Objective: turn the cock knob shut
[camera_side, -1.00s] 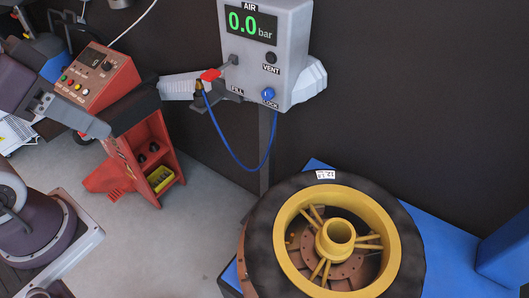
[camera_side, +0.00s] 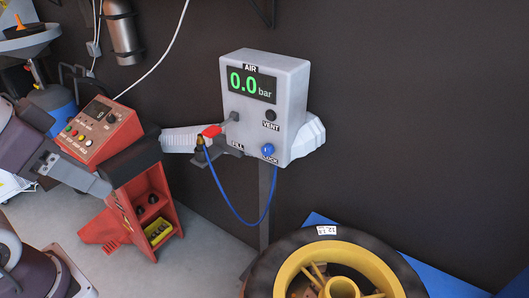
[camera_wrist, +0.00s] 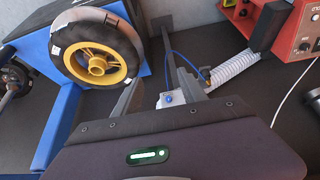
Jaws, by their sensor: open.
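The blue cock knob (camera_side: 268,150) is on the lower right front of the grey air box (camera_side: 294,110), whose display reads 0.0 bar. Its label is small, and I cannot tell which way it is turned. In the wrist view the blue knob (camera_wrist: 168,98) shows between my fingers, beyond the dark gripper body. My gripper (camera_wrist: 162,76) is open and empty, its two grey fingers spread apart.
A black VENT knob (camera_side: 270,115) is above the blue one. A red cart (camera_side: 150,210) stands left. A tyred yellow wheel (camera_side: 340,262) is at front right.

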